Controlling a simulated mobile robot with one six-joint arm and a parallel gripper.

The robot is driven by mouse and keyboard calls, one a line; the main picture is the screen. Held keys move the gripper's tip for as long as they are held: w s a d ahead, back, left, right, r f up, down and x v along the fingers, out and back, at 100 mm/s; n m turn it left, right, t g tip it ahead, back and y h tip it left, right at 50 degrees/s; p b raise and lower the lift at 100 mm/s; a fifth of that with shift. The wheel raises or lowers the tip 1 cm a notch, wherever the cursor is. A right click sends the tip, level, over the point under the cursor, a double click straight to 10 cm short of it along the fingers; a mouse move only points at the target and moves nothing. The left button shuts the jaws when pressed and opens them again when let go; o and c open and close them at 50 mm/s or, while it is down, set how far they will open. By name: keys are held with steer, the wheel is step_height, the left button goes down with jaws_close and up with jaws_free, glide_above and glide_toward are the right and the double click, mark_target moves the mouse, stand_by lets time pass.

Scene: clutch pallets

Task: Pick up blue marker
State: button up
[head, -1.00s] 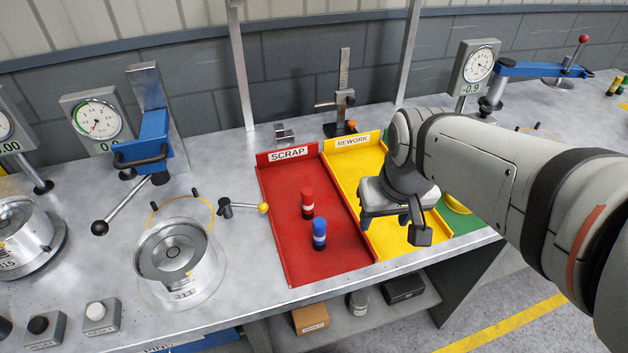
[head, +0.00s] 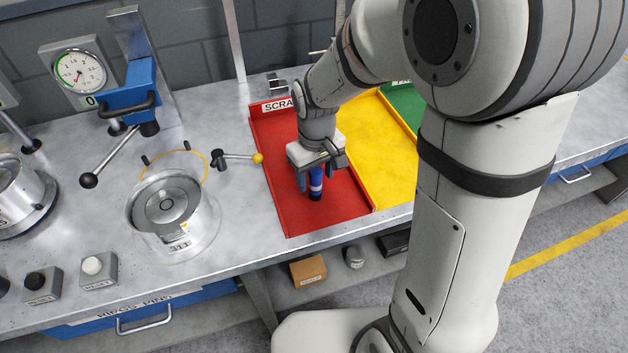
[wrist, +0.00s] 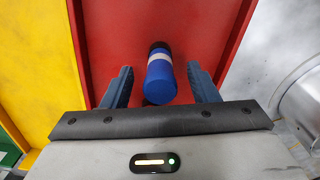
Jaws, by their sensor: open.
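The blue marker (head: 316,184) stands upright in the red scrap tray (head: 345,213). It has a white band and a dark lower end. My gripper (head: 316,183) is over the tray at the marker, pointing down. In the wrist view the marker (wrist: 160,78) lies between the two blue fingers of my open gripper (wrist: 161,86), with a gap on each side. Its top end is toward the gripper body. The red marker is hidden in the head view; a dark reddish bit shows behind the blue marker in the wrist view.
The yellow rework tray (head: 385,172) adjoins the red tray on the right, with a green tray (head: 404,105) beyond. A lever with a yellow knob (head: 257,158) and a round metal fixture (head: 165,204) stand to the left.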

mark_target(316, 184)
step_height(316, 184, down, 4)
steer(key=shift+r, duration=0.2)
steer(key=c, duration=1)
